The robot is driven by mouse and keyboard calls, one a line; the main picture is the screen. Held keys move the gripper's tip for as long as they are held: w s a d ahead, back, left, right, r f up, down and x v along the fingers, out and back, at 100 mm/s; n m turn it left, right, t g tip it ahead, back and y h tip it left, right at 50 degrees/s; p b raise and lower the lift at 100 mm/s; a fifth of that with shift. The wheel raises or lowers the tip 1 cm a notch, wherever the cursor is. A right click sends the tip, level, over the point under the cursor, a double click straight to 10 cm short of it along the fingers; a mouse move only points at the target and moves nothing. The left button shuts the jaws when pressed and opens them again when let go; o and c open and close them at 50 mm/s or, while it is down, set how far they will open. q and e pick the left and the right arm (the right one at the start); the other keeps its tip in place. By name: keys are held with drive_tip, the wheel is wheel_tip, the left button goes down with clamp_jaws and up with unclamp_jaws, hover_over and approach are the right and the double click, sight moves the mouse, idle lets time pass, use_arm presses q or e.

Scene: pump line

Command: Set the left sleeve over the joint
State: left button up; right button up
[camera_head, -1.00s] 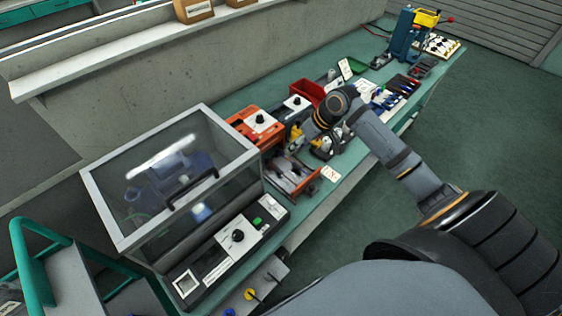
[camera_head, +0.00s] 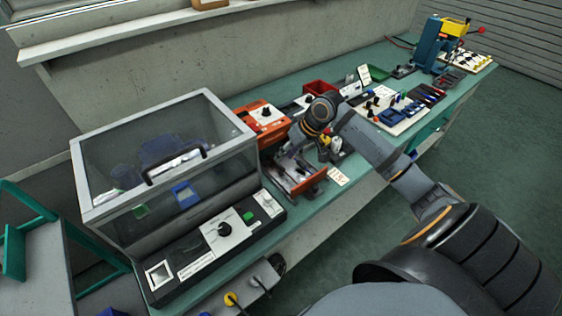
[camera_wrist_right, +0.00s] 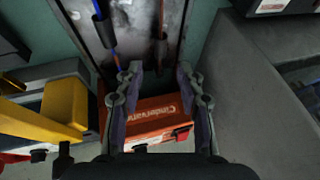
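A grey metal tray with an orange front edge (camera_head: 312,186) sits on the bench. The joints are too small to make out. My left gripper is not in view.
An orange unit (camera_head: 262,118) labelled "Cindervane" in the wrist view (camera_wrist_right: 155,118) stands behind the tray. A clear-lidded box (camera_head: 150,150) stands left. A yellow part (camera_wrist_right: 62,105) lies close to the gripper. Tool boards (camera_head: 400,112) and a blue press (camera_head: 430,48) stand farther right.

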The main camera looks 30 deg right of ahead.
sight(280, 167)
drive_tip(key=x, duration=0.4)
drive_tip(key=shift+f, duration=0.1)
clamp_jaws()
idle(0.3)
